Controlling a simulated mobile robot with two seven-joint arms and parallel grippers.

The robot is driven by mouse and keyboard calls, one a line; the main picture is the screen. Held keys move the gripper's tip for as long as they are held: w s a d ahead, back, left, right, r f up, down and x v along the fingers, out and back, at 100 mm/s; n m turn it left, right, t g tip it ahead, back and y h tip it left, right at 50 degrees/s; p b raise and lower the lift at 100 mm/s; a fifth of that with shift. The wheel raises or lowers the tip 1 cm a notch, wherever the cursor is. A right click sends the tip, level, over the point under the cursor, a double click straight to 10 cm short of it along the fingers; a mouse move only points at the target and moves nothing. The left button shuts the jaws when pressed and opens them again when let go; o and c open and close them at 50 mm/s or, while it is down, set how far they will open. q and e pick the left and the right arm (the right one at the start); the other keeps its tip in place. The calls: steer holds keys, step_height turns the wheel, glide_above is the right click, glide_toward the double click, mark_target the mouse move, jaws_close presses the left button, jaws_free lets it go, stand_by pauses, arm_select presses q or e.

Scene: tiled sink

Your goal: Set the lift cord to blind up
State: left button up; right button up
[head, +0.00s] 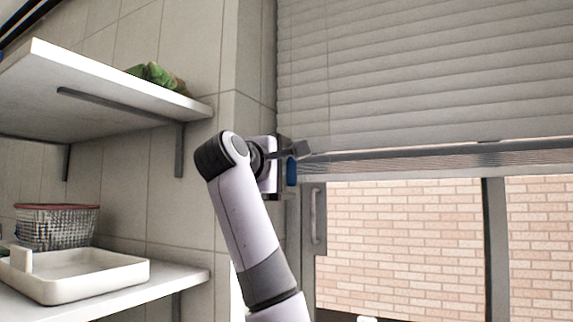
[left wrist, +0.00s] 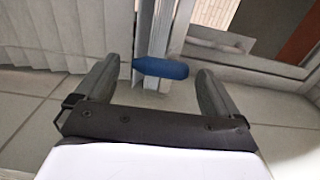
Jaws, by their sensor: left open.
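The window blind (head: 430,75) hangs partly lowered, and its bottom rail (head: 450,160) crosses above the lower part of the window. A blue cord handle (head: 291,171) hangs by the left window frame. It also shows in the left wrist view (left wrist: 160,68), lying between my finger tips. My left gripper (head: 301,151) is raised beside the blind's lower left corner. In the left wrist view its two fingers (left wrist: 158,85) are apart, one on each side of the blue handle. I cannot tell whether either finger touches it. The cord itself is hard to make out. My right gripper is not in view.
Two white wall shelves stand at the left. The upper one (head: 95,80) holds a green item (head: 157,76); the lower one holds a white tray (head: 130,268) and a wire basket (head: 55,228). The window frame (head: 494,250) and tiled wall (head: 170,210) are close to my left arm.

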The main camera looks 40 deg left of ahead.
arm_select(q)
steer(key=shift+w+a, duration=0.15)
steer(key=shift+w, duration=0.2)
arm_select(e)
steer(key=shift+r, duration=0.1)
